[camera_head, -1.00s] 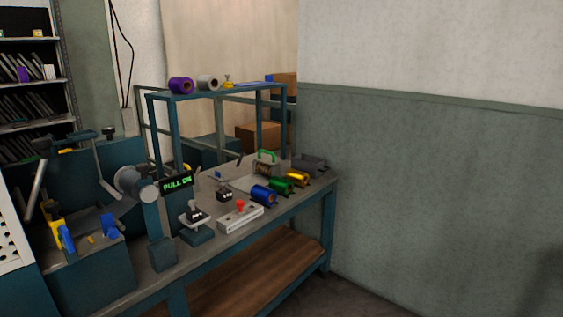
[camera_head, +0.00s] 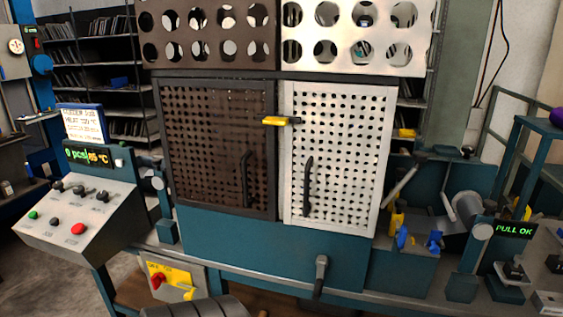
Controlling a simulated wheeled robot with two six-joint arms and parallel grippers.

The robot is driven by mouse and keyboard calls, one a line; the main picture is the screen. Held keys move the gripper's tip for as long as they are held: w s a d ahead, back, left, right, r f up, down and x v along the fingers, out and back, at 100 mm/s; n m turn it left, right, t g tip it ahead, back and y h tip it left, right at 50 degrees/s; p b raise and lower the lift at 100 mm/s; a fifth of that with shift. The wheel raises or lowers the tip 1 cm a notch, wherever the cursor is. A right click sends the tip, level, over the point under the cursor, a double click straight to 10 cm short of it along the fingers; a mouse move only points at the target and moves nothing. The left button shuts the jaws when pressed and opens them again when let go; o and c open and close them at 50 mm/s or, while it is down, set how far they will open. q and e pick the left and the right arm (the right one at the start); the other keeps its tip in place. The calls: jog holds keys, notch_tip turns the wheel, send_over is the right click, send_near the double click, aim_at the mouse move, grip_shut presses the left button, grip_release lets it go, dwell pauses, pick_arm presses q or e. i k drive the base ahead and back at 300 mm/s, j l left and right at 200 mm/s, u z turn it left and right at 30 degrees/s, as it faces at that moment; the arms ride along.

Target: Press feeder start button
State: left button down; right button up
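The sloped grey control panel (camera_head: 85,215) stands at the left of the machine in the head view. A green button (camera_head: 33,215) sits at its lower left, and a larger red button (camera_head: 78,229) sits at its lower right. Black knobs and switches lie between and above them; their small labels are too blurred to read. Above the panel a display (camera_head: 88,156) reads about "0 pcs 85 °C", under a sign (camera_head: 83,123) that begins with "FEEDER". Neither of my grippers can be made out in this view.
The machine has a brown perforated door (camera_head: 215,150) and a white one (camera_head: 335,150), with a yellow latch (camera_head: 277,121) between them. A yellow switch plate (camera_head: 170,275) with a red knob is below. A dark ribbed shape (camera_head: 200,308) shows at the bottom edge.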

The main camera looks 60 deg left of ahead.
aim_at(32, 215)
jog(key=u, duration=3.35)
